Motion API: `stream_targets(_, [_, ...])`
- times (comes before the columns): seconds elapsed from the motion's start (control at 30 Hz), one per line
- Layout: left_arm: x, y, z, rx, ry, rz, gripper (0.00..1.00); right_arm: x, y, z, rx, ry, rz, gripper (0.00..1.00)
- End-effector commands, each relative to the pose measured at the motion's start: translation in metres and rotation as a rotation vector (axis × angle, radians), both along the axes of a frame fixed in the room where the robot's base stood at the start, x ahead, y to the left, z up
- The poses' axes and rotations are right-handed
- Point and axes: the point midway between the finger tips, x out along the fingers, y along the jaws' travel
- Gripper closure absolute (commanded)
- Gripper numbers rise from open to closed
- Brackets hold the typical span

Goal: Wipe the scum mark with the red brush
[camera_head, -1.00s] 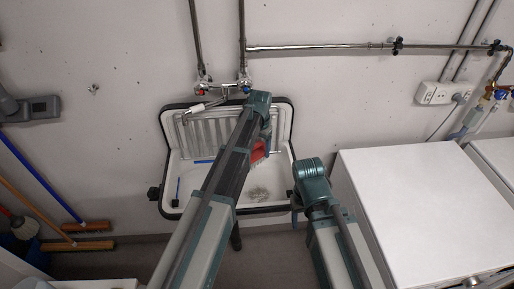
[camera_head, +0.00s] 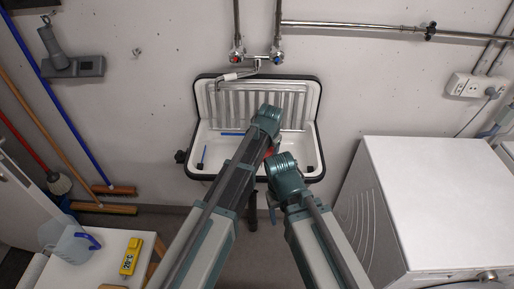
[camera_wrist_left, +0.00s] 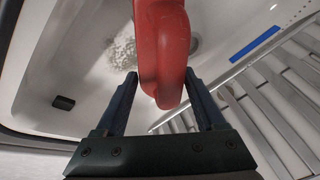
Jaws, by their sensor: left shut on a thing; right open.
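The red brush (camera_wrist_left: 162,45) fills the upper middle of the left wrist view. My left gripper (camera_wrist_left: 160,76) is shut on it, with one dark finger on each side. In the head view only a sliver of the red brush (camera_head: 268,154) shows beside my left wrist, over the sink (camera_head: 222,165). The scum mark (camera_wrist_left: 122,52) is a pale speckled patch on the basin floor, left of the brush in the wrist view; my arms hide it in the head view. Whether the bristles touch the basin is hidden. My right gripper (camera_head: 273,207) is open and empty in front of the sink.
A blue strip (camera_wrist_left: 255,44) and a small black block (camera_wrist_left: 63,102) lie in the basin. The tap (camera_head: 240,75) and metal grille (camera_head: 260,103) are at the sink's back. A white machine (camera_head: 430,190) stands right. A stool with a jug (camera_head: 70,243) is front left.

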Motion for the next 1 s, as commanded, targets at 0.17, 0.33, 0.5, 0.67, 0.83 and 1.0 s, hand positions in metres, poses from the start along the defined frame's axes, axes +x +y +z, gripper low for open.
stream_targets(0.17, [0.0,-0.003,0.0,0.0,-0.007,-0.006,1.0,0.0,0.0,-0.001,0.0,0.0,0.0,0.37])
stream_targets(0.33, [0.0,-0.003,-0.004,0.001,-0.007,-0.006,1.0,0.0,0.0,-0.005,0.0,0.0,0.0,0.37])
stream_targets(0.5, [0.0,-0.003,-0.015,0.0,-0.007,-0.005,1.0,0.0,0.0,-0.015,0.0,0.0,0.0,0.37])
stream_targets(0.67, [0.0,-0.003,-0.031,0.001,-0.006,-0.005,1.0,0.0,0.0,-0.031,0.0,0.0,0.0,0.37])
stream_targets(0.83, [0.0,-0.003,-0.048,0.001,-0.006,-0.005,1.0,0.0,0.0,-0.049,0.0,0.0,0.0,0.37])
stream_targets(1.0, [0.0,-0.003,-0.06,0.001,-0.006,-0.005,1.0,0.0,0.0,-0.06,0.0,0.0,0.0,0.37])
